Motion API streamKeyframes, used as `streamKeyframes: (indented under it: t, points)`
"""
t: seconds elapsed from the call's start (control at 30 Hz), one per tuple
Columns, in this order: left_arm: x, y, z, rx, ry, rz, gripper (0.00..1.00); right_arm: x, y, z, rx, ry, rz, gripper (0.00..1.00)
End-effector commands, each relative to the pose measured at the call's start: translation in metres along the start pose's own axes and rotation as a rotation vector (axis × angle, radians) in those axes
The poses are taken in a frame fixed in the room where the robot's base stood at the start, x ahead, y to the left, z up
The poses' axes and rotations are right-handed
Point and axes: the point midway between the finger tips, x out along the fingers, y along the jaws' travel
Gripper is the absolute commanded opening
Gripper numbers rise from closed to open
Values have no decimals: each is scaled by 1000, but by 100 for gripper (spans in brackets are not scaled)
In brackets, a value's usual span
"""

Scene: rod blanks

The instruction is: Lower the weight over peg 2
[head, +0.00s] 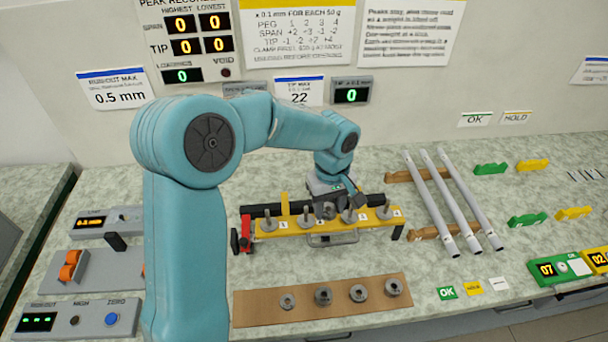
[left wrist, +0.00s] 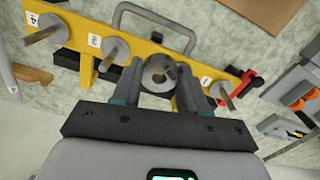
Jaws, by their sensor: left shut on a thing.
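My left gripper (left wrist: 158,88) is shut on a round grey weight (left wrist: 156,70). It reaches down over the yellow bar (head: 336,224), which carries a row of upright grey pegs with number labels. In the head view the held weight (head: 326,209) shows between peg 2 (head: 307,214) and peg 3 (head: 348,213). In the left wrist view it covers the place of peg 2, between peg 3 (left wrist: 114,48) and peg 1 (left wrist: 225,90). I cannot tell whether the peg is inside the weight's hole. My right gripper is not in view.
Several weights (head: 358,293) lie on a brown mat (head: 255,308) in front of the bar. A red clamp (head: 241,236) stands at the bar's left end. Long grey rods (head: 447,195) lie on a brown rack to the right.

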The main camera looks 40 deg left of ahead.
Motion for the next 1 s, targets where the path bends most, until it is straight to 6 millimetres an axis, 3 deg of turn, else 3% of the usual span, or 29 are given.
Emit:
streamKeyframes:
  t: [0.03, 0.1, 0.3, 0.57, 1.0]
  points:
    - [-16, -10, -10, -133, 2, 1, 5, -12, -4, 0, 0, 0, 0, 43]
    - [-25, -20, -21, -298, 3, 0, 5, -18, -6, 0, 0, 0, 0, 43]
    - [-37, -36, -34, -555, 5, 1, 5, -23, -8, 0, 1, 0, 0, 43]
    - [-30, -37, -36, -583, 5, 0, 5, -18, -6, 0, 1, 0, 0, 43]
    - [-2, -40, -39, -579, 5, -1, 5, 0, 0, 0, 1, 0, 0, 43]
